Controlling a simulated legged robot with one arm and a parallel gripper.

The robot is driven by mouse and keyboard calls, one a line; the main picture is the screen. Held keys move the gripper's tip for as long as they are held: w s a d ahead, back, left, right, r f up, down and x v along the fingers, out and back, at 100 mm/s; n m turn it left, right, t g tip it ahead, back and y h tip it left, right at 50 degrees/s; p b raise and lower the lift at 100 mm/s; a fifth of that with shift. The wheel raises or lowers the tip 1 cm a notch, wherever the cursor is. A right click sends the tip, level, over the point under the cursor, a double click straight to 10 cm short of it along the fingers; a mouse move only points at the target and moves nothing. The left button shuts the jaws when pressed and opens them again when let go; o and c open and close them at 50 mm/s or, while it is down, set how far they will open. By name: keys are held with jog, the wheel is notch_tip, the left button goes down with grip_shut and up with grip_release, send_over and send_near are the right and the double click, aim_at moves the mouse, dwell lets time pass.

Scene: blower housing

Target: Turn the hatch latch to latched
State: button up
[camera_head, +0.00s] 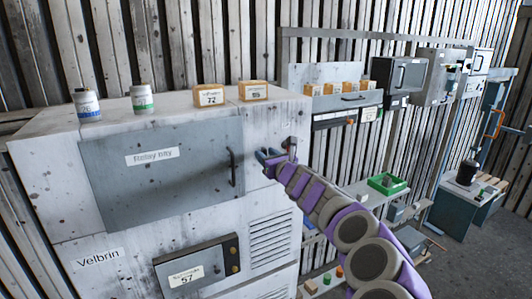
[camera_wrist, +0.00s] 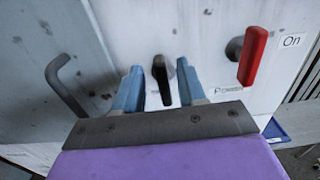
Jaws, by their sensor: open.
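The dark hatch latch (camera_wrist: 162,82) is a short lever, pointing roughly down in the wrist view. My gripper (camera_wrist: 159,70) is open, with one blue finger on each side of the latch; I cannot tell whether either finger touches it. In the head view my gripper (camera_head: 271,157) is at the cabinet front, right of the grey hatch (camera_head: 165,185) labelled "Relay bay". The hatch looks closed. Its dark bar handle (camera_head: 232,168) is on its right side and also shows at the left of the wrist view (camera_wrist: 66,88). My gripper hides the latch in the head view.
A red lever (camera_wrist: 253,55) beside an "On" label (camera_wrist: 292,41) sticks out just right of my gripper. Bottles (camera_head: 87,103) and small orange boxes (camera_head: 209,95) stand on the cabinet top. A smaller panel (camera_head: 192,272) is below the hatch.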

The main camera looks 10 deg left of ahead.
jog(key=shift+w+a, duration=0.35)
jog(key=shift+a, duration=0.15)
jog(key=shift+d+r, duration=0.1)
jog(key=shift+d, duration=0.55)
jog(key=shift+a, duration=0.1)
jog(key=c, duration=0.3)
jog(key=shift+a, duration=0.3)
jog(key=c, duration=0.3)
grip_shut()
